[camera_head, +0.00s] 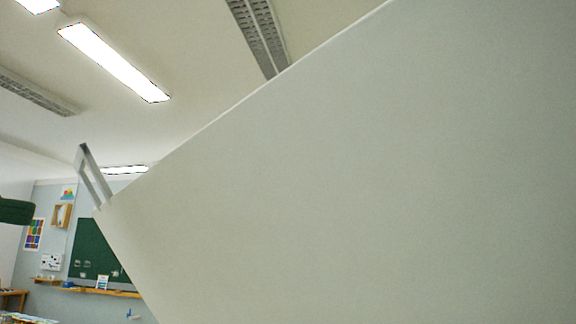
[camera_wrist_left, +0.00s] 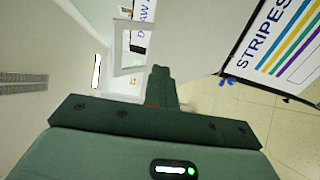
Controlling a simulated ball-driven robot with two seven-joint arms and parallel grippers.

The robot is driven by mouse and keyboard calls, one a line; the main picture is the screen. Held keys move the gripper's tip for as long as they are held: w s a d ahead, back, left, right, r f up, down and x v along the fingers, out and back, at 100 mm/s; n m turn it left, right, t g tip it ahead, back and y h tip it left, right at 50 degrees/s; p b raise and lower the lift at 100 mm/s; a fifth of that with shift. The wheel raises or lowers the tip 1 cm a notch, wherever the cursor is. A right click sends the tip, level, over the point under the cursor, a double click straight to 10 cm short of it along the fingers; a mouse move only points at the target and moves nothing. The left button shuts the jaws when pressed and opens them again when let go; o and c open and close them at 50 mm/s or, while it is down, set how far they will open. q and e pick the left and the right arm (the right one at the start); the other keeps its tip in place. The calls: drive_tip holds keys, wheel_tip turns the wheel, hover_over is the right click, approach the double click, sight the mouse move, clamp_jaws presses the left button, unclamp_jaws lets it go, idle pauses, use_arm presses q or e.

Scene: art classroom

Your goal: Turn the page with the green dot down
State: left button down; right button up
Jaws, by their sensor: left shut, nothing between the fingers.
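A large plain pale grey sheet or panel (camera_head: 350,180) fills most of the head view, tilted, with a grey loop-shaped handle (camera_head: 92,175) at its left corner. It also shows in the left wrist view (camera_wrist_left: 195,35), with the loop (camera_wrist_left: 127,60) beside it. I cannot tell if it is a page. No green dot shows in either view. My left gripper's dark green fingers (camera_wrist_left: 161,75) are shut and empty, close to the loop; I cannot tell if they touch. A dark green part of it (camera_head: 15,210) shows at the head view's left edge. My right gripper is not in view.
In the left wrist view, a dark-edged board with a "STRIPES" sheet (camera_wrist_left: 290,45) stands at right, over a tiled floor (camera_wrist_left: 240,105). The head view shows a green chalkboard (camera_head: 95,252) and a shelf (camera_head: 110,291) on the far wall.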

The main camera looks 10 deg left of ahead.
use_arm(q)
drive_tip(key=shift+s+a, duration=0.1)
drive_tip(key=shift+s, duration=0.05)
drive_tip(key=shift+s+a+f, duration=0.2)
drive_tip(key=shift+s+f, duration=0.05)
drive_tip(key=shift+s, duration=0.2)
drive_tip(key=shift+f+b, duration=0.15)
drive_tip(key=shift+b, duration=0.15)
drive_tip(key=c, duration=1.5)
unclamp_jaws()
drive_tip(key=shift+a, duration=0.1)
drive_tip(key=shift+r+p+v, duration=0.2)
drive_tip(key=shift+r+v, duration=0.05)
drive_tip(key=shift+v, duration=1.7)
drive_tip(key=shift+r+p+v, duration=0.15)
drive_tip(key=shift+r+v, duration=0.15)
drive_tip(key=shift+v, duration=1.7)
drive_tip(key=shift+r+p+v, duration=0.2)
drive_tip(key=shift+r+v, duration=0.05)
drive_tip(key=shift+v, duration=1.7)
